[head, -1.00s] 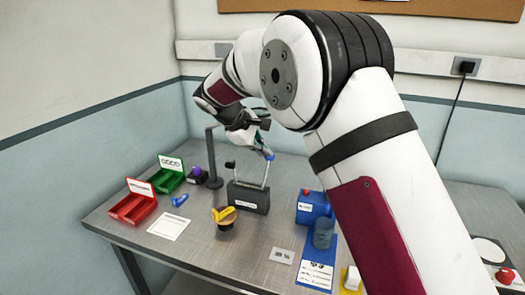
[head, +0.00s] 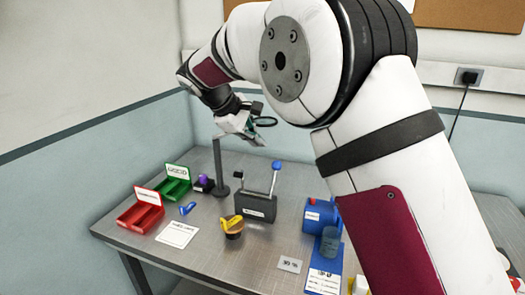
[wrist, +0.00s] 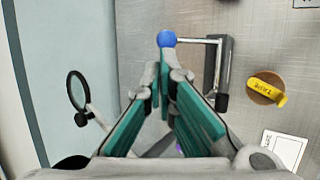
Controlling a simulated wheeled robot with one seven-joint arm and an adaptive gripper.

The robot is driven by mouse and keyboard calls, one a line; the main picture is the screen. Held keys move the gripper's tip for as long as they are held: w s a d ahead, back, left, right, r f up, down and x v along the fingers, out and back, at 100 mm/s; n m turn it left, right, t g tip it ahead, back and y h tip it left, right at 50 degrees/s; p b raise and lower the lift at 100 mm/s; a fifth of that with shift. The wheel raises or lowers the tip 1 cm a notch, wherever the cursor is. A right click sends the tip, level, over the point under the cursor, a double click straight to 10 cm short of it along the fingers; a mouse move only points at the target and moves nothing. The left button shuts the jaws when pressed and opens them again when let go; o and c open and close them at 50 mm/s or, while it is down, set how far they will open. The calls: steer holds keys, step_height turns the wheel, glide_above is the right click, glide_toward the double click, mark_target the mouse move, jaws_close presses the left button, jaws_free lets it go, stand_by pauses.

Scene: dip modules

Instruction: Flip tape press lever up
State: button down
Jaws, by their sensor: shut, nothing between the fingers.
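A dark grey box with a white label (head: 256,207), apparently the tape press, stands on the table. Its thin metal lever (head: 273,182) points up and ends in a blue knob (head: 276,165). In the wrist view the blue knob (wrist: 166,39) lies just beyond my fingertips, with the lever running right from it to the box (wrist: 223,62). My gripper (head: 258,139) is above and a little left of the knob in the head view, apart from it. In the wrist view its green-padded fingers are closed together with nothing between them.
A round magnifier (wrist: 77,91) on a dark post (head: 218,165) stands close to my gripper. Red (head: 140,217) and green (head: 174,189) bins are at left. A brown roll with a yellow tag (head: 233,229) stands in front; a blue device (head: 320,215) is at right.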

steer(key=shift+v, duration=2.35)
steer(key=shift+w+r, duration=0.1)
steer(key=s+d+r+m+g+y, duration=0.1)
steer(key=s+d+r+m+y, duration=0.15)
steer(key=s+d, duration=0.55)
steer(key=s+d+r+m+y, duration=0.1)
steer(key=s+d+r+m, duration=0.2)
steer(key=s+d, duration=0.6)
steer(key=s+d+f+m+y, duration=0.1)
steer(key=s+d+f+m, duration=0.1)
steer(key=s, duration=0.9)
steer(key=s+d+f+m+y, duration=0.1)
steer(key=s+d+f+m, duration=0.2)
steer(key=s, duration=0.8)
step_height(320, 180, down, 4)
steer(key=shift+f+m+t, duration=0.25)
steer(key=shift+m+t, duration=0.05)
steer(key=shift+m, duration=0.85)
